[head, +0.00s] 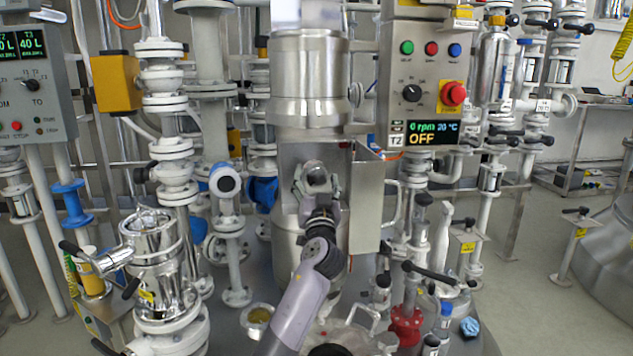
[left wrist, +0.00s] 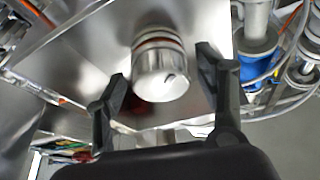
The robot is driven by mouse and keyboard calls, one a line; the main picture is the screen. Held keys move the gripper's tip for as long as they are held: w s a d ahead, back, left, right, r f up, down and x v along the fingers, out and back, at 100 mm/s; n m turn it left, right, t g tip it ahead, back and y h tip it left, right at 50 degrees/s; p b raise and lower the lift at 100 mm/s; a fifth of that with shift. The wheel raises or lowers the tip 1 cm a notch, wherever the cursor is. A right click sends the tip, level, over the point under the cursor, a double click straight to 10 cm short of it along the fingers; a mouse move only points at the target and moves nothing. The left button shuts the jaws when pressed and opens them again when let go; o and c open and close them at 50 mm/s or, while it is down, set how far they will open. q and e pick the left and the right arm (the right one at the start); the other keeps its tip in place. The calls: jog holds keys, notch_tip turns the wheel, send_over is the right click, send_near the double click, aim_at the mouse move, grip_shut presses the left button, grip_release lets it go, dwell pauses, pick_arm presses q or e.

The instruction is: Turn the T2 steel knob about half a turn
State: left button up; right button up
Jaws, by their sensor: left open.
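A round steel knob (left wrist: 160,75) shows in the left wrist view, with a reddish band near its base and a short dark mark on its face. It sticks out from a shiny metal panel. My left gripper (left wrist: 160,66) is open, with one finger on each side of the knob; I see space beside both fingers and no clear contact. In the head view my left gripper (head: 318,178) is in front of the steel housing under the T2 vessel and hides the knob. No label shows on the knob. My right gripper is not in view.
The T2 control box (head: 400,60) hangs right of my gripper, with a black selector, buttons, a red emergency stop and a display reading 0 rpm, 20 °C, OFF. White pipes and valves crowd both sides. Black-handled valves and a blue cloth (head: 469,326) are lower right.

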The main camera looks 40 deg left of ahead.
pick_arm(q)
jog(key=shift+w+a+r, duration=0.15)
jog(key=shift+w+a, duration=0.05)
jog(key=shift+c, duration=0.4)
jog(key=c, duration=1)
